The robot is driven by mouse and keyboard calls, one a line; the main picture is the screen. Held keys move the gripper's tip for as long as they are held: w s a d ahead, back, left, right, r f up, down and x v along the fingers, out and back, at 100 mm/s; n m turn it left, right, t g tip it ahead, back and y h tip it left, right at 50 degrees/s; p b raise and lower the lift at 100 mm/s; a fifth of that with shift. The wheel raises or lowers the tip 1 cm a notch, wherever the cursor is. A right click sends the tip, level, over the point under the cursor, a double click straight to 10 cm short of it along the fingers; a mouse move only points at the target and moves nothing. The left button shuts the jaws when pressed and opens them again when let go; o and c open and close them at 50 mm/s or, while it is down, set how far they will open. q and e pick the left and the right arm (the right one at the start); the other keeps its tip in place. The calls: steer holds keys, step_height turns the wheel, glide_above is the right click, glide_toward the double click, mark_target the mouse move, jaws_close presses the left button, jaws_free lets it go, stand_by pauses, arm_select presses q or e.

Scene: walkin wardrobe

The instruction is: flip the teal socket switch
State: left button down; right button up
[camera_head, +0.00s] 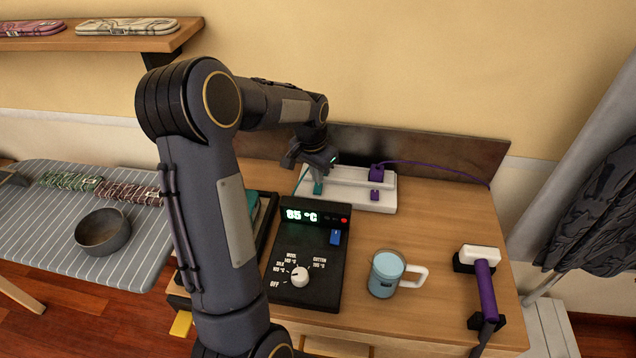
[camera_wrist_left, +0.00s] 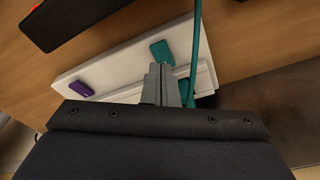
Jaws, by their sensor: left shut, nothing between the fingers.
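A white power strip (camera_head: 350,199) lies at the back of the wooden desk. Its teal socket switch (camera_head: 318,187) is at the left end, largely hidden by my gripper in the head view. The teal switch (camera_wrist_left: 160,51) shows more clearly in the wrist view, right at the fingertips. My left gripper (camera_head: 317,178) points down over it, shut and empty; its closed fingertips (camera_wrist_left: 162,70) overlap the switch's edge, and I cannot tell whether they touch. A teal plug (camera_wrist_left: 185,92) with a teal cable is beside the fingers. My right gripper is not in view.
A purple plug (camera_head: 377,172) and purple switch (camera_head: 375,195) sit on the strip's right part. In front are a black control box (camera_head: 318,262) with a blue switch, a glass mug (camera_head: 386,274) and a purple-handled tool (camera_head: 486,290). A dark backboard (camera_head: 430,150) stands behind.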

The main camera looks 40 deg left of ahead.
mark_target(317, 190)
arm_select(q)
steer(key=shift+r+p, duration=1.25)
steer(key=shift+r, duration=0.8)
